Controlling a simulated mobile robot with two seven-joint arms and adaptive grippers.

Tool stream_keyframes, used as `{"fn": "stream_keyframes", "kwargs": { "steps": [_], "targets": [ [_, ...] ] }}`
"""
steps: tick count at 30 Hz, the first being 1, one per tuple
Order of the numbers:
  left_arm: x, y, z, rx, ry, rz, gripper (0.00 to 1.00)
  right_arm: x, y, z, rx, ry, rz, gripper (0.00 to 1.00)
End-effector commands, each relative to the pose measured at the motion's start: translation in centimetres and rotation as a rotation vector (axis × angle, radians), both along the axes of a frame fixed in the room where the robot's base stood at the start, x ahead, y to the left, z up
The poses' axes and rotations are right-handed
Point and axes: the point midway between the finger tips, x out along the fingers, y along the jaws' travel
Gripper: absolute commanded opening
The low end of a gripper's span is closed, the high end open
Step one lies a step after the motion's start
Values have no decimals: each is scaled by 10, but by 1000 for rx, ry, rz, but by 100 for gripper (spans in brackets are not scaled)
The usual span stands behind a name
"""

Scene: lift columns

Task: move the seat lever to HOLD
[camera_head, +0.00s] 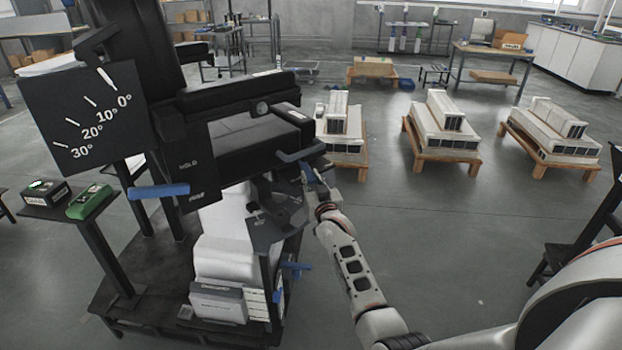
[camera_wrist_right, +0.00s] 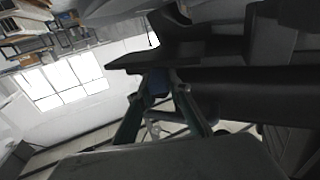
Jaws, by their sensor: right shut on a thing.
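A blue lever (camera_head: 158,191) sticks out to the left, level with the lower word. A second, darker blue handle (camera_head: 301,155) is at the right side of the seat. My right gripper (camera_head: 314,174) is at this handle, shut on a blue part. In the right wrist view, a blue piece (camera_wrist_right: 157,86) shows between the fingers (camera_wrist_right: 163,108). My left gripper is not in view.
An angle board (camera_head: 88,118) stands at the left, marked from 0° to 30°. A small stand holds a green box (camera_head: 89,202) and a black box (camera_head: 46,195). Another blue handle (camera_head: 297,266) is low on the column.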

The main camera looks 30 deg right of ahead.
Motion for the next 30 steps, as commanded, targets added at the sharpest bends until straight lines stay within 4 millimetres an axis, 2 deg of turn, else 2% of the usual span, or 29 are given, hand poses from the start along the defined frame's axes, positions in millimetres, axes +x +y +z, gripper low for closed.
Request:
{"fn": "stream_keyframes", "kwargs": {
  "steps": [2,3,4,14,19,23,30],
  "targets": [
    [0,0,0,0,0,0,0,1,1,2,1,-3,1,0],
    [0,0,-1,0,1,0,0,1,1,2,1,-3,1,28],
    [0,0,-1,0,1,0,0,1,1,2,1,-3,1,35],
    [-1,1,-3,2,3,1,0,0,1,1,1,-1,1,35],
    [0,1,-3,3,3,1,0,-9,2,-1,0,0,1,35],
    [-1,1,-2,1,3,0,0,-26,6,0,1,-1,1,35],
    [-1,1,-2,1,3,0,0,-70,17,-1,2,0,1,35]
  ]
}}
